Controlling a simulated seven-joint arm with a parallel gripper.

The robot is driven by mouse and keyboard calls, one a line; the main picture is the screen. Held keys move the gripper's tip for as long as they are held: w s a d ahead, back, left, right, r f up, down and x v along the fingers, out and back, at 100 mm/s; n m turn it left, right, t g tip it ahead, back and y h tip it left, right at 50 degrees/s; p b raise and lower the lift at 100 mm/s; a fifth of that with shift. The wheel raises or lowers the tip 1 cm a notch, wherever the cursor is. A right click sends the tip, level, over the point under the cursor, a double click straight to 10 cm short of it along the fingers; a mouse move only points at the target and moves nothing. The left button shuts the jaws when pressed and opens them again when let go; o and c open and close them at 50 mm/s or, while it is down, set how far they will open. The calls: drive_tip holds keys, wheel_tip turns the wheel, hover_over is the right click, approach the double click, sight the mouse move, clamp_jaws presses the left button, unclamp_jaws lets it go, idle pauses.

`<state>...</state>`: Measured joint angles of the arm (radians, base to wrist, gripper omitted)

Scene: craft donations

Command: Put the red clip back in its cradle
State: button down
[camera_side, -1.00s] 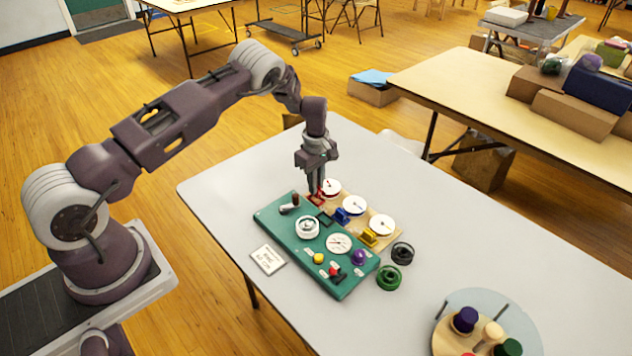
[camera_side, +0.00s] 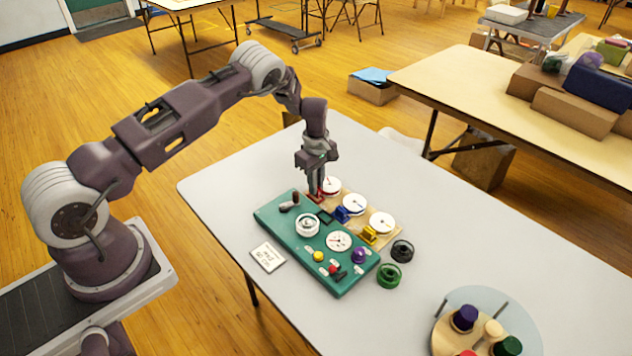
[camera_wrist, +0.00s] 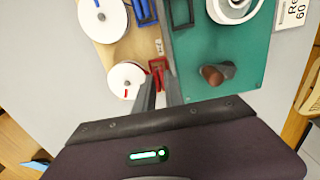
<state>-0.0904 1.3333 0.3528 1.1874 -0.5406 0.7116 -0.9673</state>
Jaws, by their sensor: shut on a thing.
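My gripper (camera_side: 315,190) points down at the far left end of the wooden strip (camera_side: 381,213), with its fingers closed on the red clip (camera_side: 318,197). In the wrist view the red clip (camera_wrist: 157,66) shows at the fingertips, beside a white disc (camera_wrist: 126,79) with a red mark. The fingers hide part of the clip. Its cradle is not clearly visible; I cannot tell whether the clip rests in it or is held just above.
A blue clip (camera_side: 341,214) and a yellow clip (camera_side: 368,236) stand along the strip by their white discs. The green board (camera_side: 285,236) beside it carries a dark square frame (camera_wrist: 181,12), a brown-knobbed handle (camera_wrist: 215,74) and several knobs.

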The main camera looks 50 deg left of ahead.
drive_tip(key=shift+f, duration=0.6)
drive_tip(key=c, duration=1.3)
unclamp_jaws()
drive_tip(key=shift+c, duration=0.2)
drive_tip(key=shift+r, duration=0.1)
wheel_tip(320, 180, up, 2)
drive_tip(key=shift+w+r, duration=0.1)
drive_tip(key=shift+r, duration=2.6)
